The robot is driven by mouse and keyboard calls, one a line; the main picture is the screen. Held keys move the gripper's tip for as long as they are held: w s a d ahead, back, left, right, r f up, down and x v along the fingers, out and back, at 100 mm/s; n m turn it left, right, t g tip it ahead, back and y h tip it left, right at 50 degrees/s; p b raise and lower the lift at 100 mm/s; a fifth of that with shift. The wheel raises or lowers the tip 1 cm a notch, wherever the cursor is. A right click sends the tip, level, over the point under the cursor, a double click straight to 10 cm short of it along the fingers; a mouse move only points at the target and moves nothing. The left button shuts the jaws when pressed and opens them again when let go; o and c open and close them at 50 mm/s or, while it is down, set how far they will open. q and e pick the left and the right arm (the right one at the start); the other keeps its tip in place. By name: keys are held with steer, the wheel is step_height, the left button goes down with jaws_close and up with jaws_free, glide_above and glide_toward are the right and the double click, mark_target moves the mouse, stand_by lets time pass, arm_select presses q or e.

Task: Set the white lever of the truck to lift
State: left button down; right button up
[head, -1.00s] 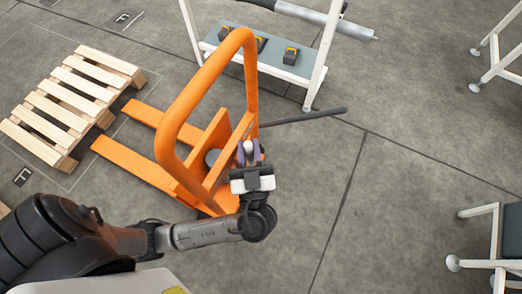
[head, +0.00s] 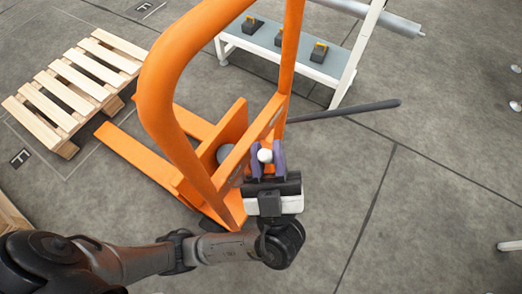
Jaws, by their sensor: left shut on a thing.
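The orange pallet truck (head: 163,80) stands at the centre in the head view, its tall loop handle toward me and its forks pointing to the upper left. The white lever's round knob (head: 265,155) shows at the truck's right side. My left gripper (head: 265,158) is shut on the white lever, its purple fingers on both sides of the knob. The lever's lower part is hidden by the gripper. A dark bar (head: 345,110) sticks out to the right from the truck. My right gripper is not in view.
A wooden pallet (head: 62,88) lies on the floor at the left, beyond the fork tips. A bench (head: 290,58) with several black and yellow items stands behind the truck. The floor to the right is mostly clear.

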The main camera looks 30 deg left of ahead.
arm_select(q)
steer(key=shift+r, duration=0.1)
stand_by(0.3)
steer(key=c, duration=1)
jaws_free()
steer(key=shift+s, duration=0.1)
steer(key=shift+o, duration=0.2)
steer(key=shift+s+d+f, duration=0.1)
steer(key=shift+d+f, duration=0.1)
steer(key=shift+f, duration=0.1)
steer(key=p+v, duration=0.2)
steer(key=v, duration=1.1)
steer(key=shift+f, duration=0.1)
